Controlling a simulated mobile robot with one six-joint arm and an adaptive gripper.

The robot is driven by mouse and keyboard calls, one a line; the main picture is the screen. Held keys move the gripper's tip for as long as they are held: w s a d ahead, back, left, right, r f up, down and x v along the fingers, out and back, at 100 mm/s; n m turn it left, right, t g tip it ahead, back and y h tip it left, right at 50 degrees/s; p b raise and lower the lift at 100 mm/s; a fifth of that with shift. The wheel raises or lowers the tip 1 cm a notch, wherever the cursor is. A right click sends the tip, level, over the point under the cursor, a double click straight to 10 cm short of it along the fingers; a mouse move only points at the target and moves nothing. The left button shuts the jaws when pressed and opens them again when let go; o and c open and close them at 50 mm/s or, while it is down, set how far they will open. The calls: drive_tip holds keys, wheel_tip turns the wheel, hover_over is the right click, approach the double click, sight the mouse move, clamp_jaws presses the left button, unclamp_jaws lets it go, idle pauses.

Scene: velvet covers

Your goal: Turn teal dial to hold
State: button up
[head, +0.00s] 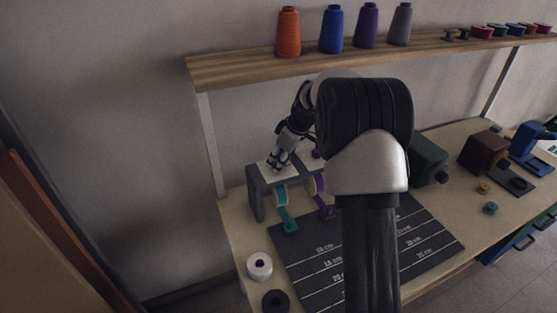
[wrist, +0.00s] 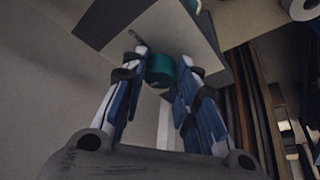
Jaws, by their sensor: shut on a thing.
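A teal dial (wrist: 160,70) sits between my fingertips in the wrist view, against the pale panel (wrist: 150,25) of its stand. My gripper (wrist: 164,62) is shut on the dial, with one finger on each side. In the head view my gripper (head: 279,160) reaches down to the white top of a grey stand (head: 256,196) and hides the dial there. A teal strip (head: 284,212) and a purple strip (head: 321,198) hang from the stand's front. I cannot read the dial's markings or its setting.
A shelf (head: 240,70) with several thread cones, among them an orange one (head: 288,32), runs above the table. A dark measuring mat (head: 305,262) lies before the stand. White (head: 259,266) and black (head: 275,300) rolls are at left. A green box (head: 429,158) is right of my arm.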

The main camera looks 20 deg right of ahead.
drive_tip(key=shift+m, duration=0.3)
drive_tip(key=m+h+p, duration=0.1)
drive_tip(key=m, duration=0.2)
drive_tip(key=shift+a+r+t, duration=0.1)
drive_tip(key=shift+a+t, duration=0.05)
drive_tip(key=shift+t, duration=0.15)
drive_tip(key=m+h+p, duration=0.2)
drive_tip(key=m+p, duration=0.2)
drive_tip(key=m, duration=0.1)
drive_tip(key=shift+a+m, duration=0.1)
drive_tip(key=shift+m, duration=0.3)
drive_tip(key=shift+m+h, duration=0.6)
drive_tip(key=shift+m, duration=0.4)
drive_tip(key=m+b, duration=0.1)
drive_tip(key=m+h, duration=0.1)
drive_tip(key=shift+a+f+m+b, duration=0.1)
drive_tip(key=shift+f+m+b, duration=0.15)
drive_tip(key=shift+m+b, duration=0.1)
drive_tip(key=shift+r+m+g+h+b, duration=0.1)
drive_tip(key=shift+m+g+h+b, duration=0.5)
drive_tip(key=shift+m+b, duration=1)
drive_tip(key=shift+m, duration=0.45)
drive_tip(key=o, duration=1.1)
drive_tip(key=shift+c, duration=0.2)
